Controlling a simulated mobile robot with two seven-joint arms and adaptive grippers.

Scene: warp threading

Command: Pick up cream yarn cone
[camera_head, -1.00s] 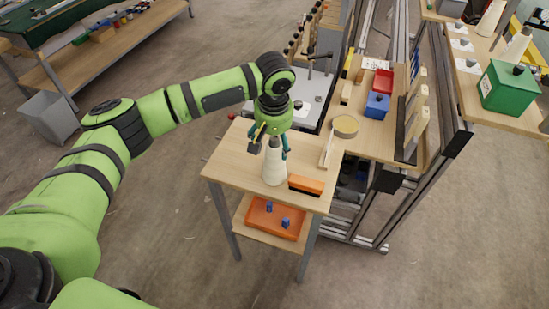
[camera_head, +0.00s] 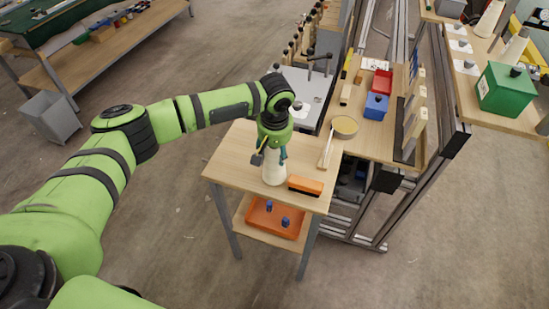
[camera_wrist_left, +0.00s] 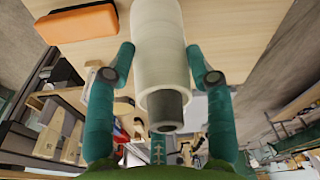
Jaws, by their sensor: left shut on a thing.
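The cream yarn cone (camera_head: 273,172) stands upright on the small wooden table (camera_head: 232,160). My left gripper (camera_head: 270,158) has come down over the cone from above and is shut on its upper part. In the left wrist view the cone (camera_wrist_left: 160,50) lies between the two teal fingers of my left gripper (camera_wrist_left: 161,70), its dark core end facing the camera. The cone's top is hidden by the gripper in the head view. My right gripper is not in view.
An orange-and-black brush-like block (camera_head: 305,186) lies just right of the cone. A round tan-topped tin (camera_head: 345,126) and a blue bin (camera_head: 377,105) are further right, beside the metal frame. An orange tray (camera_head: 272,222) sits on the lower shelf. The table's left side is clear.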

